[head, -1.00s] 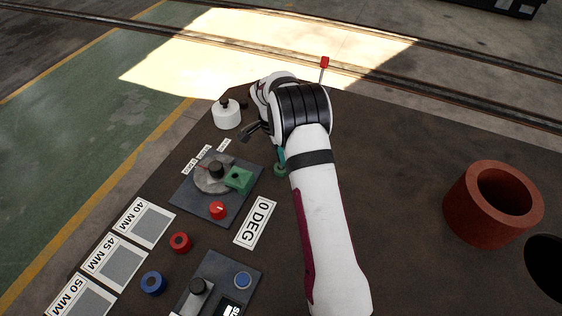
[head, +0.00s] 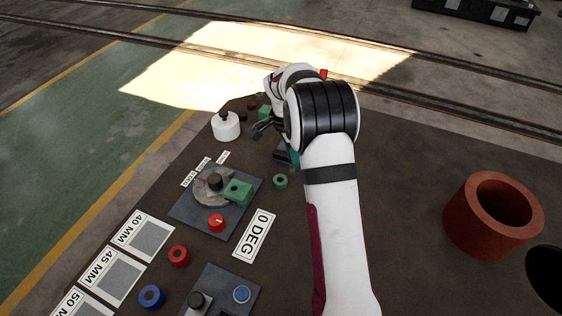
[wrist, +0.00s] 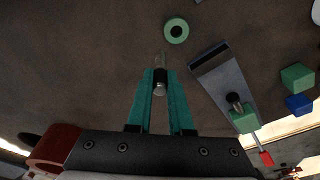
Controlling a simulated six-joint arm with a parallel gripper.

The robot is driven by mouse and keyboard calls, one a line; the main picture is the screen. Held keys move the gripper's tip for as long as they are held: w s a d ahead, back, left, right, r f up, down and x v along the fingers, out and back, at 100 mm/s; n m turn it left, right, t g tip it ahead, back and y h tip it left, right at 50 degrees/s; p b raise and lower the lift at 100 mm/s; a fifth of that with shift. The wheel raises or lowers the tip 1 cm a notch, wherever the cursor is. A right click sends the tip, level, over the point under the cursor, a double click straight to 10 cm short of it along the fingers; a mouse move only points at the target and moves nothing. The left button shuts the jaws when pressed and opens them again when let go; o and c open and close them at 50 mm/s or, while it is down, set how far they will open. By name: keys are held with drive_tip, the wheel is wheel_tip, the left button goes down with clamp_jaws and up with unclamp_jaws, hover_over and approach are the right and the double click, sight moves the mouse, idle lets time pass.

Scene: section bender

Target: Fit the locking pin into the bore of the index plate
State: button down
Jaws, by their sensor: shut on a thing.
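My gripper (wrist: 160,85) has teal fingers shut on a shiny metal pin (wrist: 160,74), seen in the wrist view; its tip points toward a green ring lying on the table. In the head view my wrist hides most of the fingers and the pin. A round grey plate (head: 205,190), apparently the index plate, sits on a dark base to the left of my gripper. I cannot make out the bore. The pin is apart from this plate.
The green ring (head: 280,181) lies near my fingers. A white knobbed weight (head: 226,126) stands at the back left. Another grey fixture (wrist: 218,82) with a green block is right of my fingers in the wrist view. A large red-brown cylinder (head: 465,225) stands right; the table between is clear.

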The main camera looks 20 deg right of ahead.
drive_tip(key=s+d+r, duration=0.5)
drive_tip(key=s+d, duration=0.1)
drive_tip(key=w+a+n+t, duration=0.1)
drive_tip(key=w+a+n, duration=0.2)
drive_tip(key=a+n, duration=0.75)
drive_tip(key=shift+m+y, duration=0.3)
drive_tip(key=shift+m, duration=0.45)
drive_tip(key=w+a+f, duration=0.2)
drive_tip(key=a+f, duration=0.1)
drive_tip(key=a, duration=0.1)
drive_tip(key=w+a+f, duration=0.1)
drive_tip(key=a+f, duration=0.2)
drive_tip(key=w+a+f, duration=0.2)
drive_tip(key=a+f, duration=0.1)
drive_tip(key=a, duration=0.1)
drive_tip(key=shift+w+a+f, duration=0.25)
drive_tip(key=shift+w+a, duration=0.05)
drive_tip(key=shift+a, duration=0.05)
drive_tip(key=shift+f, duration=0.35)
drive_tip(key=c, duration=0.8)
unclamp_jaws()
drive_tip(key=shift+f, duration=0.15)
